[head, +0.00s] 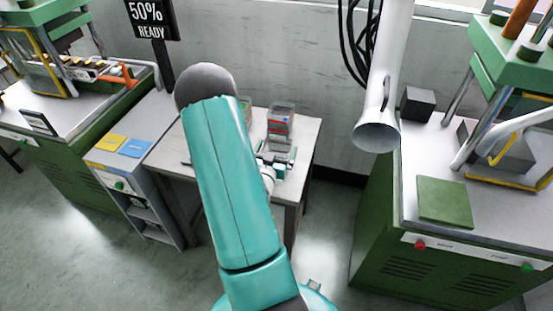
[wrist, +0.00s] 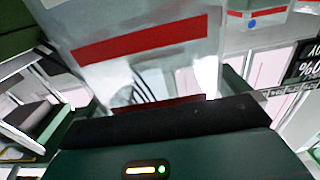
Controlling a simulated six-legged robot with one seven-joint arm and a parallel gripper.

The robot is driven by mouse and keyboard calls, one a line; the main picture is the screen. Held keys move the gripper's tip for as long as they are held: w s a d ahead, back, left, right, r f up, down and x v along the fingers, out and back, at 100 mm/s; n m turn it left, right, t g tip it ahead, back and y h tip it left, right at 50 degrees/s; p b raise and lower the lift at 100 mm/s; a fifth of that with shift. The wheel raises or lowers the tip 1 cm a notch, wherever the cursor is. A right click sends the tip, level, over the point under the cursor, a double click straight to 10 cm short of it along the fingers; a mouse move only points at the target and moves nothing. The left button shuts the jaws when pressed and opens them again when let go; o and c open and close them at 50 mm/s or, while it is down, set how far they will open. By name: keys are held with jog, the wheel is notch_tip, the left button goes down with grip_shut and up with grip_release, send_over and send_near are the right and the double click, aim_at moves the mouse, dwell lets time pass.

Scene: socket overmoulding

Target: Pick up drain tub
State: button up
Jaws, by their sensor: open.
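Clear tubs with coloured bands stand stacked (head: 281,118) on the small grey table. I cannot tell for sure which one is the drain tub. My gripper (head: 277,160) is at the near side of this stack, partly hidden by my teal arm. In the wrist view, a clear tub with a red band (wrist: 140,42) is large and close, directly ahead of my gripper (wrist: 158,96). The jaws are open, with a finger edge showing at each side of the tub's lower part. I cannot tell whether they touch it.
The grey table (head: 308,130) has bare top right of the stack. Another tub (head: 246,108) shows partly behind my arm. A white duct (head: 380,110) hangs to the right. Green presses stand left and right (head: 380,220). A grey cabinet (head: 125,185) with yellow and blue cards stands left.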

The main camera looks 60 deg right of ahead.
jog(key=shift+d, duration=0.15)
jog(key=shift+c, duration=0.2)
jog(key=c, duration=1.1)
jog(key=shift+r, duration=0.15)
